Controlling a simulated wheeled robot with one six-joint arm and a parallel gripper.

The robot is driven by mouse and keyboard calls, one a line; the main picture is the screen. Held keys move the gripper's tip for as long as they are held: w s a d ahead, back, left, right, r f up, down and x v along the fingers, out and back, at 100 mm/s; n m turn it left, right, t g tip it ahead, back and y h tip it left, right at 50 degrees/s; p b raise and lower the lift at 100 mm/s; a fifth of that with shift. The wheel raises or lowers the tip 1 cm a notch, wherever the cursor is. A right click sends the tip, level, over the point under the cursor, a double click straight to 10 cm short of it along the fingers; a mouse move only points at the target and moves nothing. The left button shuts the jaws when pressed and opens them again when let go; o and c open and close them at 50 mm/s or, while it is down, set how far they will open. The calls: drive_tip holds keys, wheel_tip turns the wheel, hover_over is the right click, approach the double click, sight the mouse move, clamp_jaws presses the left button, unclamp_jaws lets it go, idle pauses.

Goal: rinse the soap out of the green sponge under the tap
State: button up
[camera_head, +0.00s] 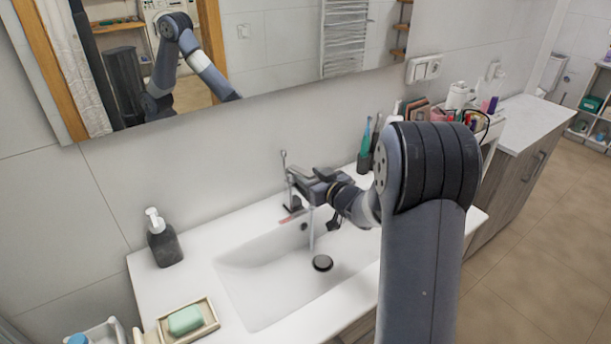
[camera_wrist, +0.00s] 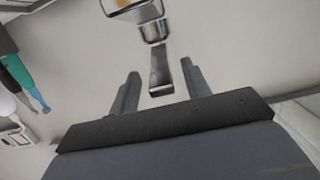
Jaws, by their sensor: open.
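A pale green block (camera_head: 185,320) lies in a shallow cream dish (camera_head: 211,314) at the sink's front left corner. I cannot tell whether it is the sponge or a bar of soap. The tap (camera_head: 284,158) stands at the back of the sink, partly hidden by my gripper. A pale stream like running water (camera_head: 311,236) falls into the basin. My gripper (camera_head: 299,182) is at the tap, open. In the wrist view its two fingers (camera_wrist: 160,67) stand either side of the tap's metal lever (camera_wrist: 160,78), with gaps showing. No sponge is between them.
The white basin (camera_head: 262,285) has a dark drain (camera_head: 322,263) and looks empty otherwise. A dark soap pump bottle (camera_head: 163,240) stands at the back left. Toothbrushes in a dark cup (camera_head: 364,160) stand right of the tap. A mirror (camera_head: 270,45) hangs behind.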

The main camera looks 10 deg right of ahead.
drive_tip(key=b+v, duration=0.1)
drive_tip(key=v, duration=0.7)
drive_tip(key=p+x, duration=0.2)
drive_tip(key=x, duration=0.9)
drive_tip(key=shift+s+f+b, duration=0.15)
drive_tip(key=shift+f+b, duration=0.15)
drive_tip(key=shift+b, duration=0.35)
drive_tip(key=shift+s+r, duration=0.1)
drive_tip(key=shift+r, duration=0.15)
